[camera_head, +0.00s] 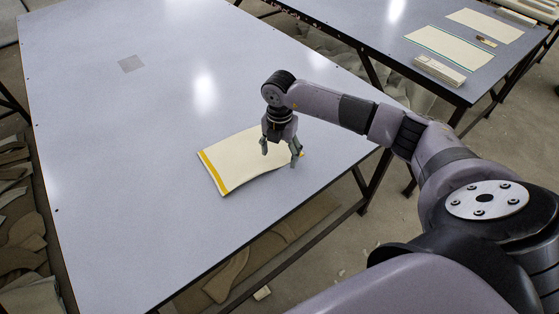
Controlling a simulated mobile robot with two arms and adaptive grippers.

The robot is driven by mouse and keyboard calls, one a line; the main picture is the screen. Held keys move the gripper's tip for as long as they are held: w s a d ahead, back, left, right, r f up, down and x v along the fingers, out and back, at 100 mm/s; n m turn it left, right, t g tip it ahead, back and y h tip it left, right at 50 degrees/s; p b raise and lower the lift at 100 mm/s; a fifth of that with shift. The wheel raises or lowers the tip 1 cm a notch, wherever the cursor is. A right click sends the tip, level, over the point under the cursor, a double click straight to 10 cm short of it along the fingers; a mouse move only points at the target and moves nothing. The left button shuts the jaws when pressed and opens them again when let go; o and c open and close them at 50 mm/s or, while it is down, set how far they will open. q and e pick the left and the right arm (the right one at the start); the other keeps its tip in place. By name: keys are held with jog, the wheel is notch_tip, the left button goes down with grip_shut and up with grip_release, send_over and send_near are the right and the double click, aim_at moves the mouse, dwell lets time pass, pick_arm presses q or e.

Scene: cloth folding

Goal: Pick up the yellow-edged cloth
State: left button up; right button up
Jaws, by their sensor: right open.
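The yellow-edged cloth (238,163) is a cream piece with a yellow stripe along its left edge. It lies on the grey-blue table (120,190), close to the table's right edge. My right gripper (279,158) is open with its fingers pointing down over the right part of the cloth. The gripper and its fingers hide some of the cloth's right end. I cannot tell whether the fingertips touch the cloth. My left gripper is not in view.
A second table (400,25) at the upper right carries cream cloths and a stacked bundle (439,70). Fabric scraps (235,275) lie beneath the near table. Most of the near table is clear.

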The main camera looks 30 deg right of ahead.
jog(key=shift+f, duration=0.8)
jog(key=shift+f+b, duration=0.25)
jog(key=shift+b, duration=0.15)
jog(key=shift+s+f, duration=0.15)
jog(key=shift+s, duration=0.1)
jog(key=c, duration=0.9)
grip_shut()
dwell(0.6)
notch_tip(320, 180, up, 12)
jog(key=p, duration=0.9)
jog(key=shift+w+r, duration=0.2)
jog(key=shift+w, duration=0.05)
